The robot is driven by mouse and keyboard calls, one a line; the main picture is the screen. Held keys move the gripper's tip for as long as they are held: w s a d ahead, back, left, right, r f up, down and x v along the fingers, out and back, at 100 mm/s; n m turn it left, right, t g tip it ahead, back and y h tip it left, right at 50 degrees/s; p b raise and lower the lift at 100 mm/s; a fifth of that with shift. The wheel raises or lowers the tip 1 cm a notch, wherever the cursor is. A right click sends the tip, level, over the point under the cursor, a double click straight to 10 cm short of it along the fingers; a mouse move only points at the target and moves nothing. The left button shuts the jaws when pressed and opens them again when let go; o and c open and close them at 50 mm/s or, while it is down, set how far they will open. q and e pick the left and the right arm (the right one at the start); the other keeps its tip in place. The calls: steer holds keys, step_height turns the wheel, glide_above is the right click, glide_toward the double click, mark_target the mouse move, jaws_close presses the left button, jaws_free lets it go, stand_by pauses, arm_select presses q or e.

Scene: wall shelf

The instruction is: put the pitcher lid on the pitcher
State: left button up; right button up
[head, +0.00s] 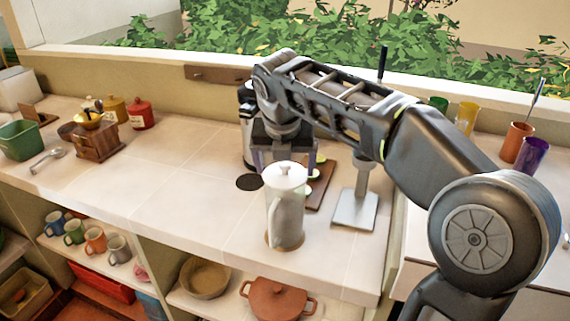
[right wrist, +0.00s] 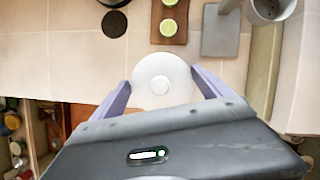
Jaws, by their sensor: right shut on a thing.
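The white pitcher lid (head: 285,178), round with a small knob, is over the mouth of the pale grey pitcher (head: 288,220). The pitcher stands upright near the counter's front edge. No clear gap shows between lid and pitcher, but I cannot tell whether the lid is fully seated. My right gripper (right wrist: 160,86) is shut on the lid, its purple fingers on either side of the rim. In the head view the right gripper (head: 285,160) is just behind the lid. In the right wrist view the lid (right wrist: 163,72) hides the pitcher. My left gripper is not in view.
Behind the pitcher are a black disc (head: 249,182), a wooden board (head: 319,190) with lime slices and a grey stand (head: 354,212). Cups, including an orange one (head: 516,142), stand at right. The counter left of the pitcher (head: 170,195) is clear. Open shelves are below.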

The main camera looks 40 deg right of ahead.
steer(key=shift+f, duration=0.4)
stand_by(0.3)
steer(key=o, duration=1.1)
step_height(320, 180, up, 3)
steer(key=shift+f+p, duration=0.2)
steer(key=shift+p, duration=1.05)
steer(key=shift+r+p, duration=2.2)
steer(key=shift+r, duration=0.05)
